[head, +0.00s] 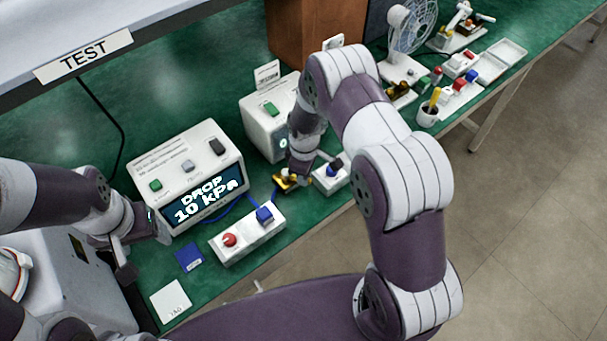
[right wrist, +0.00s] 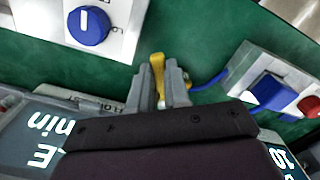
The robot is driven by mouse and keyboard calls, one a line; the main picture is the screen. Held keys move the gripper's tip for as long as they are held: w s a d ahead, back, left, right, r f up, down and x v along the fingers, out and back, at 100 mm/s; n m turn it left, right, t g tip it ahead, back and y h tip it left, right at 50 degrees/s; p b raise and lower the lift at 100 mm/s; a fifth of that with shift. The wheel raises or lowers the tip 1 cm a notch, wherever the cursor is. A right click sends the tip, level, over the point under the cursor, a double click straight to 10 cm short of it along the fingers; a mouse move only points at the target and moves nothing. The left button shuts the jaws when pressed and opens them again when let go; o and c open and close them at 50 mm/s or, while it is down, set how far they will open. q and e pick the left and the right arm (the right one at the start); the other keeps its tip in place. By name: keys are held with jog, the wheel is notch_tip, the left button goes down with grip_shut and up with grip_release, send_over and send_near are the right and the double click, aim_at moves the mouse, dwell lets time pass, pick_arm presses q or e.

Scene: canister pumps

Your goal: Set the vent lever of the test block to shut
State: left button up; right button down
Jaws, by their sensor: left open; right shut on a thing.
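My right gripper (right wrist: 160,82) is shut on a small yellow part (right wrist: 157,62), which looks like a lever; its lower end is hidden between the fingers. In the head view a brass-yellow piece (head: 283,184) shows under the right gripper, low over the bench. A white block (head: 265,236) with a red knob and a blue square cap stands just left of it, with a blue tube running behind. I cannot tell the lever's setting or which block is the test block. My left gripper (head: 143,243) is open beside the display box, holding nothing I can see.
A white box (head: 196,150) reads "DROP 10 kPa". A second white box (head: 265,125) stands partly behind my right arm. A white block with a blue dial (right wrist: 88,25) sits close to the right gripper. A blue card (head: 189,257) and white tag (head: 171,301) lie in front.

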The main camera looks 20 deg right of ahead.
jog(key=shift+w+r, duration=0.1)
jog(key=c, duration=1.3)
grip_release()
jog(key=shift+o, duration=1.1)
jog(key=shift+r, duration=0.3)
notch_tip(320, 180, up, 12)
jog(key=b, duration=0.1)
jog(key=shift+b, duration=0.4)
jog(key=shift+d, duration=0.1)
